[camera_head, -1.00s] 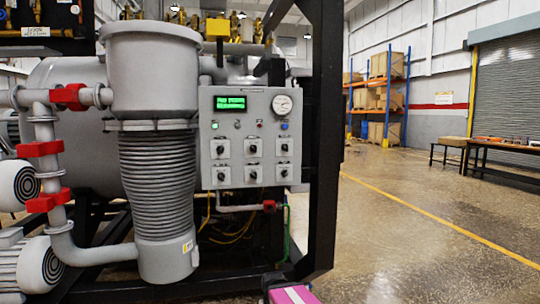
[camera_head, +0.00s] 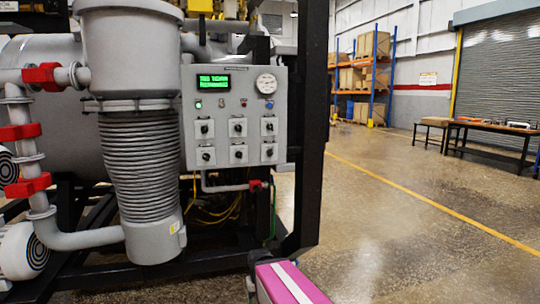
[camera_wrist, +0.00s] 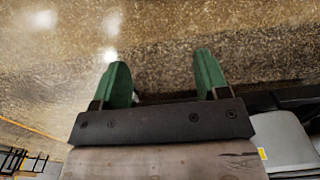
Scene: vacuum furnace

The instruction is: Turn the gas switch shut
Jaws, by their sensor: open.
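The grey control panel (camera_head: 220,130) of the furnace faces me left of centre in the head view. It carries several black rotary switches on white plates in two rows, such as one at the upper left (camera_head: 204,128) and one at the lower right (camera_head: 269,151). I cannot read which is the gas switch. A green display and a round gauge (camera_head: 266,83) sit above them. My gripper (camera_wrist: 161,82) shows in the wrist view with its two green fingers apart and nothing between them, over bare floor. The panel is not in that view.
A black frame post (camera_head: 309,120) stands just right of the panel. A large grey ribbed pump (camera_head: 145,165) stands at its left, with red pipe clamps beyond. Open floor (camera_head: 390,210) lies to the right, with a table (camera_head: 490,128) and shelving far back.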

